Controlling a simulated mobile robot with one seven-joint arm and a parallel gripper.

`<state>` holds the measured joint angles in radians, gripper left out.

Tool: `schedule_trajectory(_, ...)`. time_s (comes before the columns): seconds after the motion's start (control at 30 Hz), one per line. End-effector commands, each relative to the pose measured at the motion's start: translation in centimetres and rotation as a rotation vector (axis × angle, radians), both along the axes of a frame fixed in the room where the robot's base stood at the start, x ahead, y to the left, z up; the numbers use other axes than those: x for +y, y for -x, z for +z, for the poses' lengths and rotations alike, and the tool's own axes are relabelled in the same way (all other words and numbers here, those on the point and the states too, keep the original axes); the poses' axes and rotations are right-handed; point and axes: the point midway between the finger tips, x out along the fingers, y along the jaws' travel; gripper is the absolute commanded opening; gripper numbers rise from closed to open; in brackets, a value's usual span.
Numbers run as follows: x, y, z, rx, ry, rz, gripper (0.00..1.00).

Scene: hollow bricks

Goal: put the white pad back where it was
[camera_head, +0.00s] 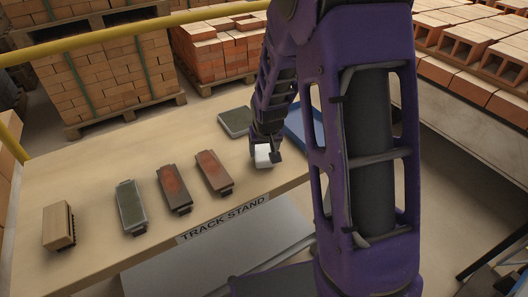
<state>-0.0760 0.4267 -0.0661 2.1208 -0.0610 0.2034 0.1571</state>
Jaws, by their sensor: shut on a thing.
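The white pad (263,152) is a small white block near the right part of the table (95,172). My gripper (266,146) points down from above and is shut on the white pad. I cannot tell whether the pad touches the table top. My arm comes down from behind and above it, and the gripper hides part of the pad.
A row on the table holds a wooden brush-like block (57,227), a grey-green block (130,204), a dark red block (173,188) and a brown-red block (212,171). A grey square (236,122) lies behind the pad. A blue tray (294,124) is partly hidden by my arm.

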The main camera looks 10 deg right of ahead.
Motion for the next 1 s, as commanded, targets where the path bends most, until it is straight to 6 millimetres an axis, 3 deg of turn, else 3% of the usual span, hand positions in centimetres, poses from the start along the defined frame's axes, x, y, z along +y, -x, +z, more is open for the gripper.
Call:
schedule_trajectory(0.37,0.0,0.0,-0.8,-0.001,0.000,0.000,0.23)
schedule_trajectory(0.4,0.0,0.0,-0.8,-0.001,0.000,0.000,0.69)
schedule_trajectory(0.57,0.0,0.0,-0.7,-0.001,0.000,0.000,0.97)
schedule_trajectory(0.87,0.0,0.0,-0.5,-0.001,0.000,0.000,0.97)
schedule_trajectory(1.0,0.0,0.2,0.6,-0.004,-0.001,0.000,0.97)
